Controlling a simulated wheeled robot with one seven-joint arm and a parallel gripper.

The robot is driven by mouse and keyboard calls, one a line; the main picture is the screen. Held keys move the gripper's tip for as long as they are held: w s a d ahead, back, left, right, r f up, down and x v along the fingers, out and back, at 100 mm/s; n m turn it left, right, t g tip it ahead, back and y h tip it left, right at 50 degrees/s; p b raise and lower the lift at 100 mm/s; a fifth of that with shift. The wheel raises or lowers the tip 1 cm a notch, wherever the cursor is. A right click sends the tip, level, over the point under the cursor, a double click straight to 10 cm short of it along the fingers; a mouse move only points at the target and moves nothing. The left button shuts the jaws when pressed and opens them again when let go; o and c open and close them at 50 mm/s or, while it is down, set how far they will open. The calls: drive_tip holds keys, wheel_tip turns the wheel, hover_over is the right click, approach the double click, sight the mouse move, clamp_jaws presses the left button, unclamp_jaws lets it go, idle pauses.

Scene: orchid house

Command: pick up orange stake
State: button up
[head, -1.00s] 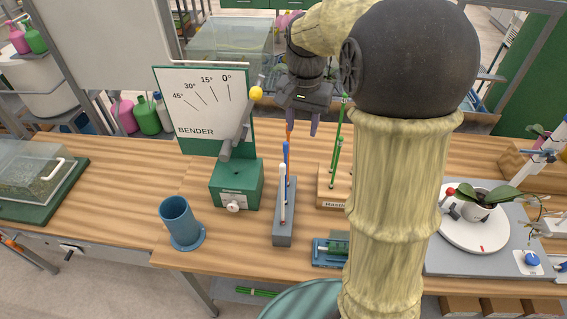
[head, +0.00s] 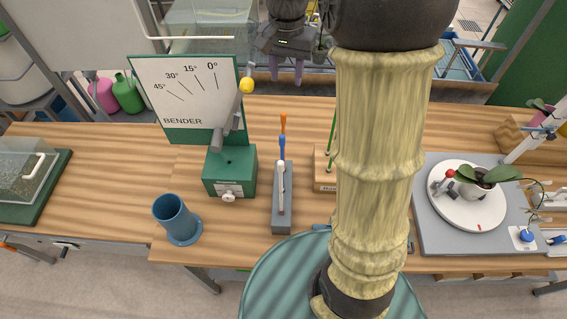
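The orange stake (head: 283,124) stands upright at the back of a grey rack (head: 282,212) on the wooden bench. A blue stake (head: 282,150) and a white stake (head: 281,178) stand in front of it and hide its lower part. My gripper (head: 285,74) is above and behind the orange stake in the picture, pointing down. Its two purple fingers are apart with nothing seen between them. The fingers do not touch the stake.
The green bender (head: 229,176) with its angle board stands left of the rack, and a blue cup (head: 176,219) stands front left. A wooden block (head: 323,176) with green stakes is close on the right, partly hidden by my arm. A potted orchid (head: 478,185) stands farther right.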

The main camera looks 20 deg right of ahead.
drive_tip(key=p, duration=0.3)
approach(283, 123)
drive_tip(key=f, duration=0.4)
drive_tip(key=w+d+f, duration=0.1)
drive_tip(key=f, duration=0.1)
drive_tip(key=shift+f, duration=0.35)
drive_tip(key=shift+s, duration=0.1)
drive_tip(key=shift+f, duration=0.1)
drive_tip(key=f+p, duration=0.1)
drive_tip(key=f, duration=0.1)
drive_tip(key=a+f+p, duration=0.1)
drive_tip(key=shift+f, duration=0.4)
drive_tip(key=shift+d+f+p, duration=0.1)
drive_tip(key=shift+f+p, duration=0.2)
drive_tip(key=shift+f, duration=0.25)
drive_tip(key=shift+d, duration=0.15)
drive_tip(key=shift+s, duration=0.1)
